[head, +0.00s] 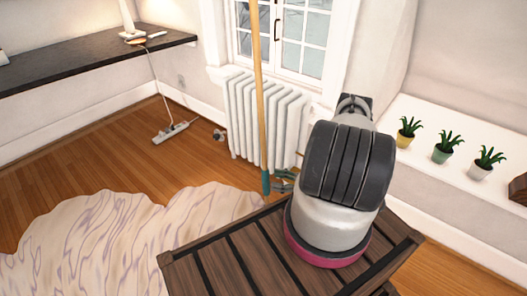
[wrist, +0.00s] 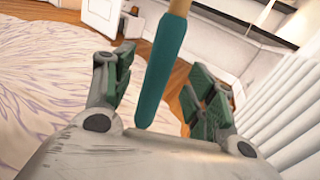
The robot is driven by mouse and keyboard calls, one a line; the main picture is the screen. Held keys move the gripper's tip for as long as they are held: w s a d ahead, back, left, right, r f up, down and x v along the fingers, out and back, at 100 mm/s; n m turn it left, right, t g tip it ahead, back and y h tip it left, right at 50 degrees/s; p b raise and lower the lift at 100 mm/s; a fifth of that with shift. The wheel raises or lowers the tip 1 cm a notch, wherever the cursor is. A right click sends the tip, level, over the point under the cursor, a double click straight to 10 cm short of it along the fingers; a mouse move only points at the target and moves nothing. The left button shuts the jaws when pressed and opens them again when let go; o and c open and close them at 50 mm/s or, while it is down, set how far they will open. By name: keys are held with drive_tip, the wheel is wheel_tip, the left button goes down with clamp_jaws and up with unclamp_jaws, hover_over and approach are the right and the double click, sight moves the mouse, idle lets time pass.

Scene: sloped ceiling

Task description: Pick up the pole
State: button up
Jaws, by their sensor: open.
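The pole (head: 259,90) is a long, light wooden stick with a teal grip at its lower end. In the head view it stands nearly upright in front of the radiator, its top cut off by the frame. In the wrist view its teal grip (wrist: 162,70) lies between my gripper's two green-padded fingers (wrist: 162,92), with a gap on both sides. My gripper is open. In the head view my gripper (head: 284,180) shows only in part beside the teal end, mostly hidden behind my arm.
A white radiator (head: 262,118) stands under the window, close behind the pole. A slatted dark wooden table (head: 215,262) is in front. A pale patterned rug (head: 110,240) lies at left. Several potted plants (head: 443,148) stand on the right ledge. A power strip (head: 170,132) lies on the floor.

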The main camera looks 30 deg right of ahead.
sight(266, 177)
drive_tip(key=x, duration=0.5)
drive_tip(key=shift+w+a+r, duration=0.15)
drive_tip(key=shift+w, duration=0.15)
drive_tip(key=shift+c, duration=0.3)
clamp_jaws()
drive_tip(key=shift+r, duration=0.1)
wheel_tip(266, 177, up, 28)
idle(0.4)
